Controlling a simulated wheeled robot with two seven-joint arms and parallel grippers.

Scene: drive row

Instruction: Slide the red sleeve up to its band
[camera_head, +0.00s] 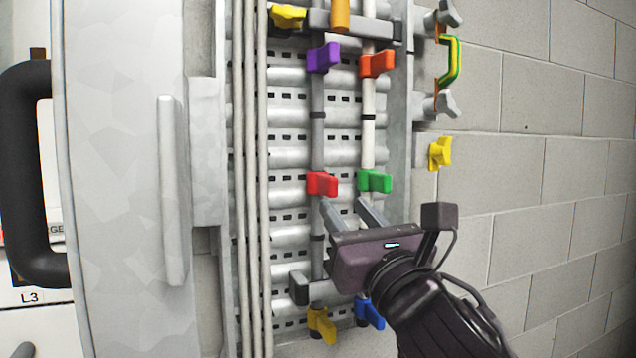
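The red sleeve (322,184) has a wing-shaped handle and sits on the left, grey upright rod (317,150). A dark band (317,115) circles this rod above the red sleeve, with bare rod between them. Another dark band (317,237) shows below the sleeve. My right gripper (347,208) comes from the lower right, its two fingers spread and pointing up at the rods. The left finger appears just below the red sleeve and the right one just below the green sleeve (375,181). Nothing shows between the fingers; contact cannot be told. My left gripper is not in view.
A purple sleeve (323,58) sits higher on the same rod. An orange sleeve (376,64) is on the white rod (368,140) beside it. Yellow (321,325) and blue (369,312) handles are below. A grey door (130,180) stands left; a block wall (560,180) is right.

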